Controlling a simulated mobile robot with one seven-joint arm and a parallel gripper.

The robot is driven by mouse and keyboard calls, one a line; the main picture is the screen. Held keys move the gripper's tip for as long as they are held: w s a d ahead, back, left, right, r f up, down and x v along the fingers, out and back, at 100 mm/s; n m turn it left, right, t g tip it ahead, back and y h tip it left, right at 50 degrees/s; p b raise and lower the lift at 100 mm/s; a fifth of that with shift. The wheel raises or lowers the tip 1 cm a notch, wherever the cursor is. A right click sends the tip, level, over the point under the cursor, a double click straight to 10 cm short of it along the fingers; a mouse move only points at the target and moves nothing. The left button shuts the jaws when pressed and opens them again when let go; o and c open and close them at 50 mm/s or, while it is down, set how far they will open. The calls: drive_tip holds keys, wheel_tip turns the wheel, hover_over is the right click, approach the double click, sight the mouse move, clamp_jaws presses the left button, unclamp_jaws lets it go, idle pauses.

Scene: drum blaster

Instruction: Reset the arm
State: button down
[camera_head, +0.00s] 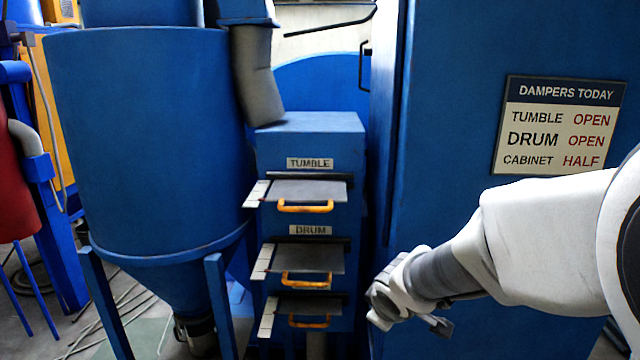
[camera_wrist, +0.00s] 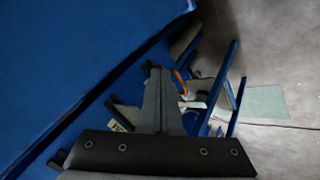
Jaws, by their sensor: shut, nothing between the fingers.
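My gripper (camera_head: 438,325) hangs low in the head view, in front of the big blue cabinet and to the right of the damper slides. In the wrist view its fingers (camera_wrist: 158,95) are together with nothing between them. The arm comes in from the right edge, covered in white. The top slide (camera_head: 312,191), under the TUMBLE label, the middle slide (camera_head: 318,261), under the DRUM label, and the bottom slide (camera_head: 305,305) all stick out of the blue damper box (camera_head: 310,140). Each has an orange handle. My gripper is apart from them. No label is readable for the bottom one.
A sign (camera_head: 560,125) on the blue cabinet (camera_head: 450,120) reads tumble open, drum open, cabinet half. A large blue hopper (camera_head: 150,140) on legs stands at the left. Cables lie on the grey floor at lower left. The cabinet wall is close behind my arm.

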drive_tip(key=s+d+r+m+g, duration=0.1)
drive_tip(key=s+r+m, duration=0.4)
drive_tip(key=s, duration=0.5)
drive_tip(key=s+d+r+m+g, duration=0.15)
drive_tip(key=s+r+m, duration=0.35)
drive_tip(key=s, duration=0.6)
wheel_tip(320, 180, up, 14)
drive_tip(key=p, duration=1.3)
drive_tip(key=shift+s+f+t+y+p, duration=0.2)
drive_tip(key=shift+s+t+y+p, duration=0.1)
drive_tip(key=shift+s+t+p, duration=0.1)
drive_tip(key=shift+d, duration=0.15)
